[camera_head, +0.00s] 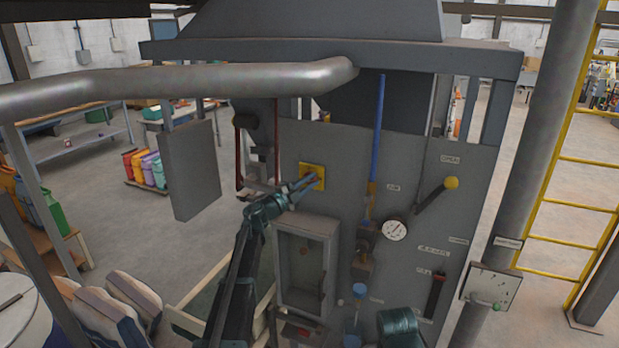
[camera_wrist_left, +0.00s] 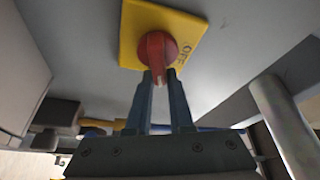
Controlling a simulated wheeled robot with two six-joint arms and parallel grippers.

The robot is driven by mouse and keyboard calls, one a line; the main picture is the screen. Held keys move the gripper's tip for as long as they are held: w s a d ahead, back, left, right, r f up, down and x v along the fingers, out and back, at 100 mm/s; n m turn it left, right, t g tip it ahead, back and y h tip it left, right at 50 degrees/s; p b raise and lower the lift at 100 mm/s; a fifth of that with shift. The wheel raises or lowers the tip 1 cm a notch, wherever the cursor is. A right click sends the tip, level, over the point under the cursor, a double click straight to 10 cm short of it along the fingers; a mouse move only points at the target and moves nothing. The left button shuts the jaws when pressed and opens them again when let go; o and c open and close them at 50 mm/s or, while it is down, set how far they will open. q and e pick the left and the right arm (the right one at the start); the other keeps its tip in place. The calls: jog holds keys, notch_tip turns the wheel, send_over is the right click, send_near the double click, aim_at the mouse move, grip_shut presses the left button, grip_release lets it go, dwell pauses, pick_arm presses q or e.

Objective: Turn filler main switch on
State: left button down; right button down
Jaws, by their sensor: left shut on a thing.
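The main switch is a red rotary knob (camera_wrist_left: 155,52) on a yellow square plate (camera_wrist_left: 190,32) fixed to the grey panel. The plate reads "OFF" at its right side in the left wrist view. In the head view the yellow plate (camera_head: 313,170) sits on the upper left of the panel, and the gripper partly covers the knob. My left gripper (camera_wrist_left: 162,82) is shut on the red knob's handle, with a finger on each side. It also shows in the head view (camera_head: 308,181), reaching the plate from the lower left. My right gripper is not clearly visible.
A glass-fronted box (camera_head: 304,262) sits below the switch. A pressure gauge (camera_head: 395,229), a yellow-knobbed lever (camera_head: 451,183) and a blue pipe (camera_head: 379,130) are to the right. A large grey pipe (camera_head: 180,82) crosses above. A grey cabinet (camera_head: 188,170) hangs left of the panel.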

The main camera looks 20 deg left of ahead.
pick_arm(q)
jog(key=shift+f+m+g+y+p, duration=0.15)
jog(key=shift+m+g+p, duration=0.35)
jog(key=shift+m, duration=0.55)
jog(key=shift+f+m+g+y+p, duration=0.15)
jog(key=shift+m+g+p, duration=0.3)
jog(key=shift+m, duration=0.6)
jog(key=c, duration=0.8)
grip_release()
jog(key=shift+w+f, duration=0.1)
jog(key=v, duration=1.4)
jog(key=shift+w+d+f+t, duration=0.1)
jog(key=shift+d+f+t, duration=0.05)
jog(key=shift+t, duration=0.1)
